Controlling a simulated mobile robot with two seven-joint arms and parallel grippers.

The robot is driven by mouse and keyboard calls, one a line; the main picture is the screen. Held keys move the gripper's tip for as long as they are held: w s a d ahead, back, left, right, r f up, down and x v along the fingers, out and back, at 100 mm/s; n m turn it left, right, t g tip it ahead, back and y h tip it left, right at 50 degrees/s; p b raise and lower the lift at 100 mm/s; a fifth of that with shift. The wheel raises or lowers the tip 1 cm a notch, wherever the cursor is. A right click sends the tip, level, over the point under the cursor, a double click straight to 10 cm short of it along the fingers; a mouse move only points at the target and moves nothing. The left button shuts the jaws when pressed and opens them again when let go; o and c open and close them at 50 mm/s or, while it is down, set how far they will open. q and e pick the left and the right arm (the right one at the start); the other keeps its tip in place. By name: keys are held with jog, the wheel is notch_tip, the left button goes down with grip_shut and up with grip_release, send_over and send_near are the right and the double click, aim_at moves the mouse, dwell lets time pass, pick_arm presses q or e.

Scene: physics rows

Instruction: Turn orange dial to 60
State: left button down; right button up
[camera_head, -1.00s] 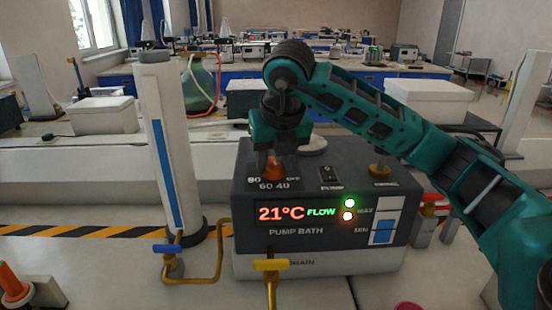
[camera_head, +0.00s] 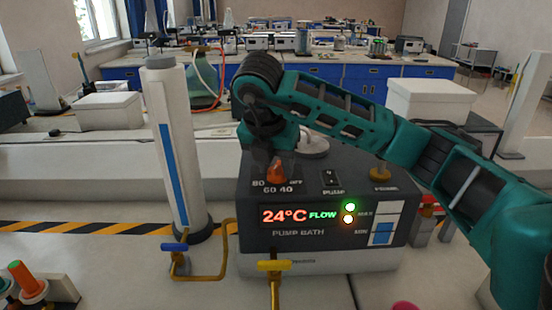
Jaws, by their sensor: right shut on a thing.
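The orange dial (camera_head: 277,173) sits on the top left of the dark pump bath (camera_head: 310,236), with the marks 80, 60, 40 and OFF around its front. My right gripper (camera_head: 275,165) comes down over the dial from above and is shut on it. Its fingers partly hide the dial, so I cannot tell exactly which mark it points at. The display (camera_head: 285,215) reads 24°C, with FLOW in green beside it and two lights lit. My left gripper is not in view.
A white column (camera_head: 175,145) with a blue stripe stands left of the bath. A yellow-handled tap (camera_head: 274,266) is in front and a blue-handled valve (camera_head: 175,247) at the left. A pump switch (camera_head: 330,179) and brass knob (camera_head: 380,171) are on the bath's top.

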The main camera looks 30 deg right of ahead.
dwell(0.4)
jog(key=o, duration=1.1)
jog(key=shift+c, duration=0.2)
jog(key=shift+r, duration=0.25)
jog(key=p+v, duration=0.1)
jog(key=v, duration=1.1)
jog(key=shift+a+r, duration=0.15)
jog(key=shift+s, duration=0.1)
